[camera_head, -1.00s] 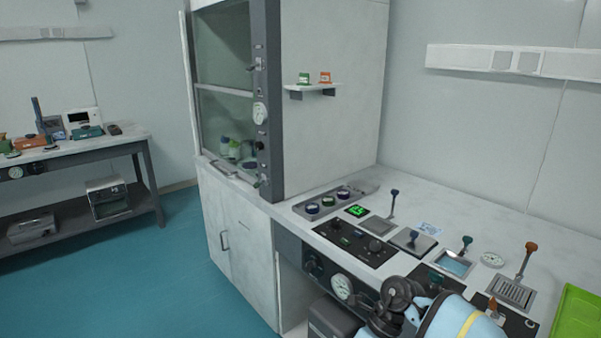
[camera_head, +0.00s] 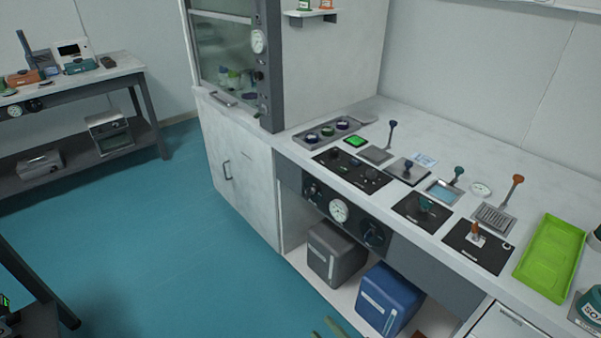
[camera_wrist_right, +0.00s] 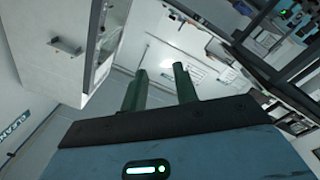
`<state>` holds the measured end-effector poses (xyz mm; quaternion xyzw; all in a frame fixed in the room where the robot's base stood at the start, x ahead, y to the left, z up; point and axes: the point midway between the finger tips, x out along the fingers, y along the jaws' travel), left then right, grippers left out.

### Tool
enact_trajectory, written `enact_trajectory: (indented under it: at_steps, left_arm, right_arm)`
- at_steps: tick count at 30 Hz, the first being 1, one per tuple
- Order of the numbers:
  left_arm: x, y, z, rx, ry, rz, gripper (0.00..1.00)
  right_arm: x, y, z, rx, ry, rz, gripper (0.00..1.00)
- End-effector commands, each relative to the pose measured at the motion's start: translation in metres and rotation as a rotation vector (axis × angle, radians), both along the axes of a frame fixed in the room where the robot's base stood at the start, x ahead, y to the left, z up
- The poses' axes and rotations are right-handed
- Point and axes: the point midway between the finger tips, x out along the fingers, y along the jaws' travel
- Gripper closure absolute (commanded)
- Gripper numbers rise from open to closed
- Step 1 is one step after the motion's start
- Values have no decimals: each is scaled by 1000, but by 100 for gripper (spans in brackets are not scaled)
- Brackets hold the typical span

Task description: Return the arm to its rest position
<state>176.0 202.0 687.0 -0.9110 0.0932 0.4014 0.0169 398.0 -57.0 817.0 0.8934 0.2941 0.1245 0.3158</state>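My right gripper shows at the bottom edge of the head view (camera_head: 328,329), where only its two green finger tips are in the picture, in front of the open shelf below the bench. In the right wrist view (camera_wrist_right: 160,90) its green fingers stand apart with nothing between them, so it is open and empty. Behind the fingers that view shows pale walls and ceiling. The rest of my right arm is out of the head view. My left gripper is in neither view.
The white bench (camera_head: 405,130) carries panels and levers. A green tray (camera_head: 551,258) lies at its right end. A grey box (camera_head: 335,253) and a blue box (camera_head: 388,299) stand on the shelf below. A fume hood (camera_head: 330,75) stands behind. The blue floor (camera_head: 150,240) is clear.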

Motion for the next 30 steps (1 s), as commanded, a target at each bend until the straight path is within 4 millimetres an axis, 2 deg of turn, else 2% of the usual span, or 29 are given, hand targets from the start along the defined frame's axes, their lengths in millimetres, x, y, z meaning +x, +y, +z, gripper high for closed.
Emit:
enact_trajectory:
  at_steps: [5, 9, 15, 18, 22, 30]
  left_arm:
    - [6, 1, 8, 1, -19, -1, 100]
    - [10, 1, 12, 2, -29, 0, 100]
    - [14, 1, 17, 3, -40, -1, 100]
    - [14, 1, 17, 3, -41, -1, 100]
    - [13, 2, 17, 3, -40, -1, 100]
    - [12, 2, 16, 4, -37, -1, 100]
  right_arm:
    - [-48, -55, -42, 123, 344, -245, 71]
    - [-102, -96, -76, 206, 614, -422, 71]
    - [-176, -134, -104, 286, 907, -599, 71]
    - [-198, -142, -110, 306, 988, -645, 71]
    - [-210, -146, -113, 318, 1030, -668, 71]
    - [-210, -146, -113, 317, 1031, -668, 71]
